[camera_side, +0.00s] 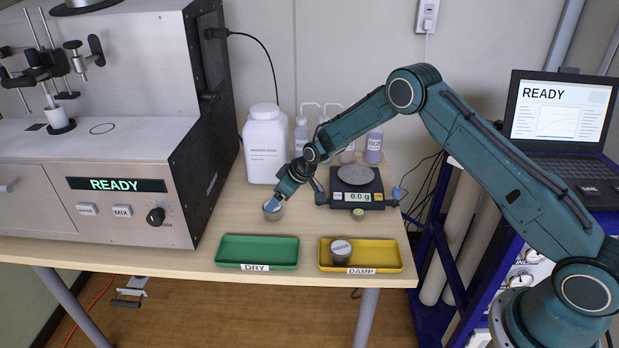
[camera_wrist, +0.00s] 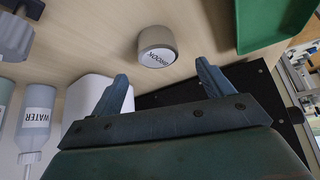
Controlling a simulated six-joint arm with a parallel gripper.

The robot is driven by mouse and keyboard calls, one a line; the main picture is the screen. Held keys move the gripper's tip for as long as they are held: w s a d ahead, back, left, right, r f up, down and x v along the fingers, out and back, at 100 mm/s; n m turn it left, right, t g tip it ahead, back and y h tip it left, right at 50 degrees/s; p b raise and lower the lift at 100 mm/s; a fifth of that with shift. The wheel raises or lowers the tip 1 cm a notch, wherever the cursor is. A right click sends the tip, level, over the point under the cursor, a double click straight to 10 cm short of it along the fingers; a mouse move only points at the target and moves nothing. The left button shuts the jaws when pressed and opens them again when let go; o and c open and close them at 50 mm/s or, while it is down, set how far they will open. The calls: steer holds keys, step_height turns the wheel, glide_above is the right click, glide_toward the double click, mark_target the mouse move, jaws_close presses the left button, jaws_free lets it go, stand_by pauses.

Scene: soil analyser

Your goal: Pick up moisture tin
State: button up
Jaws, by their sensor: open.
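A grey moisture tin (camera_wrist: 157,45) with a white label, perhaps reading "BROOK", stands on the bare table in the wrist view. My gripper (camera_wrist: 165,82) is open, and the tin shows just beyond the gap between its two blue fingers, with nothing held. In the side view my gripper (camera_side: 273,205) is low over the table at this tin (camera_side: 274,215), which its fingers partly cover. I cannot tell whether they touch it. A second, darker tin (camera_side: 341,257) with a pale lid sits in the left part of the yellow DAMP tray (camera_side: 385,257).
The green DRY tray (camera_side: 256,250) is empty at the table's front. A balance (camera_side: 357,187) reading 0.0 g stands right of my gripper. A large white bottle (camera_side: 265,145) and smaller bottles (camera_side: 301,136) stand behind. The soil analyser (camera_side: 120,190), showing READY, bounds the left.

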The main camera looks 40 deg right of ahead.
steer(key=shift+x, duration=0.75)
steer(key=shift+f, duration=0.1)
steer(key=shift+x, duration=2.5)
steer(key=shift+s+d+f, duration=0.1)
steer(key=shift+f, duration=0.05)
steer(key=c, duration=1.1)
step_height(320, 180, up, 20)
